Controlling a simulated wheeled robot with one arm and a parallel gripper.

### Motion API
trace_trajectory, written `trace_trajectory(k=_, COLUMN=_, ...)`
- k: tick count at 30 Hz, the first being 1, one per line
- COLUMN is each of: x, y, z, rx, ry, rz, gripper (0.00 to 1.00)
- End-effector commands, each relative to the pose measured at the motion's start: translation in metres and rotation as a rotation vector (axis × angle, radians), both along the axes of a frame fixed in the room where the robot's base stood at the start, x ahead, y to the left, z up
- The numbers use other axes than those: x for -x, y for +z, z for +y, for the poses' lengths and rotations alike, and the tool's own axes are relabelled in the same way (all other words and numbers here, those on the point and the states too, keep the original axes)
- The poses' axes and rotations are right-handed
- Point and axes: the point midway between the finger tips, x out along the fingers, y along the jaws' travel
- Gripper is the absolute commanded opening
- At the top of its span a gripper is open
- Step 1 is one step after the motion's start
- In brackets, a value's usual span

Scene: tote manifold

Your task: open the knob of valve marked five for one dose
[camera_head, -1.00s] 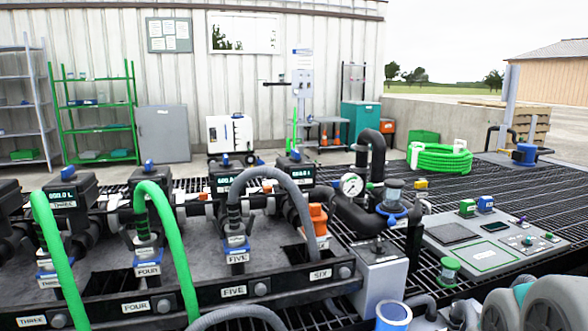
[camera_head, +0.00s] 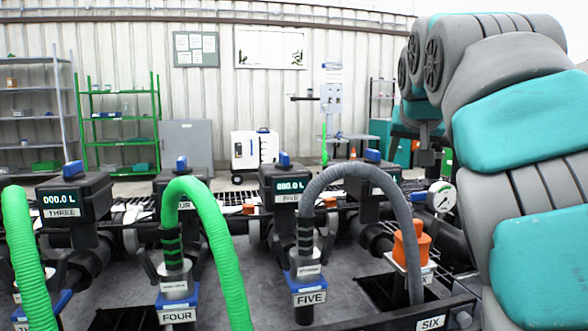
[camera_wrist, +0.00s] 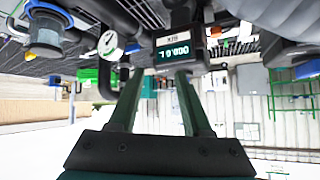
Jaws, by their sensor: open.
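The valve five meter (camera_head: 290,187) stands upright in the middle of the head view. Its display reads 000.0 L, its label reads FIVE, and a blue knob (camera_head: 284,159) sits on top. A grey hose (camera_head: 352,168) arches from the coupling marked FIVE (camera_head: 308,282) over to the right. My gripper (camera_wrist: 159,73) is open and empty in the wrist view. Its fingers point toward the upside-down valve six meter (camera_wrist: 178,48), which also reads 000.0 L. In the head view, my fingers cannot be made out clearly.
The valve three meter (camera_head: 73,198) and green hoses (camera_head: 215,225) stand to the left. A pressure gauge (camera_head: 441,197) stands beside my arm, which covers the right side. Shelves and a wall are behind.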

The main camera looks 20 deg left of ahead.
Motion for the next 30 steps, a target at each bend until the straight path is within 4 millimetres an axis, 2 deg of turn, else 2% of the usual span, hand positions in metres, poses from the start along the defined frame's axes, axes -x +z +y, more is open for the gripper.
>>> trace_trajectory(k=1, x=-0.008, y=0.0, z=0.02, rx=0.006, ry=0.038, rz=-0.036, gripper=0.49)
trace_trajectory(k=6, x=-0.011, y=0.015, z=0.092, rx=0.013, ry=0.183, rz=-0.148, gripper=0.49)
trace_trajectory(k=12, x=0.01, y=0.016, z=0.167, rx=0.016, ry=0.36, rz=-0.244, gripper=0.49)
trace_trajectory(k=15, x=0.023, y=0.014, z=0.192, rx=0.013, ry=0.428, rz=-0.273, gripper=0.49)
trace_trajectory(k=18, x=0.034, y=0.013, z=0.208, rx=0.013, ry=0.475, rz=-0.294, gripper=0.49)
trace_trajectory(k=22, x=0.041, y=0.012, z=0.218, rx=0.012, ry=0.503, rz=-0.304, gripper=0.49)
trace_trajectory(k=30, x=0.027, y=0.006, z=0.228, rx=0.012, ry=0.506, rz=-0.302, gripper=0.49)
